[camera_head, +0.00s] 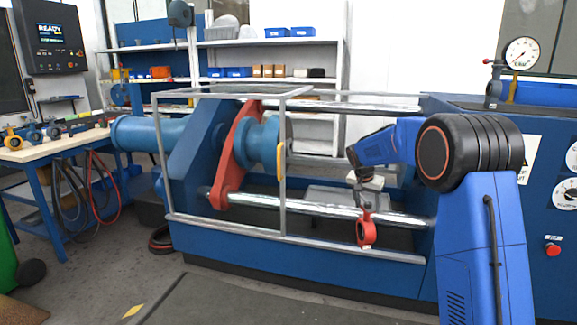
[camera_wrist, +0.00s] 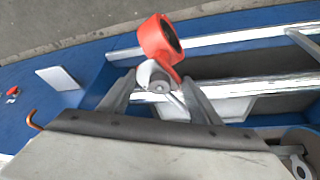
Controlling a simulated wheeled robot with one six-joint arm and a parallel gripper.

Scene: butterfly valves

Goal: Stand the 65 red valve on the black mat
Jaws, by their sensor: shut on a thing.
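A red ring-shaped valve (camera_head: 366,231) hangs below my gripper (camera_head: 365,200), in front of the blue machine's open bay. In the wrist view the red valve (camera_wrist: 154,38) shows its round dark opening and a grey neck between the fingertips of my gripper (camera_wrist: 158,82). My gripper is shut on this neck. The valve's size marking cannot be read. I cannot pick out the black mat with certainty in either view.
The blue machine (camera_head: 310,278) has a grey guard frame (camera_head: 284,150) and steel rods (camera_head: 300,206) close to my arm. A workbench (camera_head: 60,147) with several coloured valves stands at the left. Dark floor (camera_head: 270,303) lies in front.

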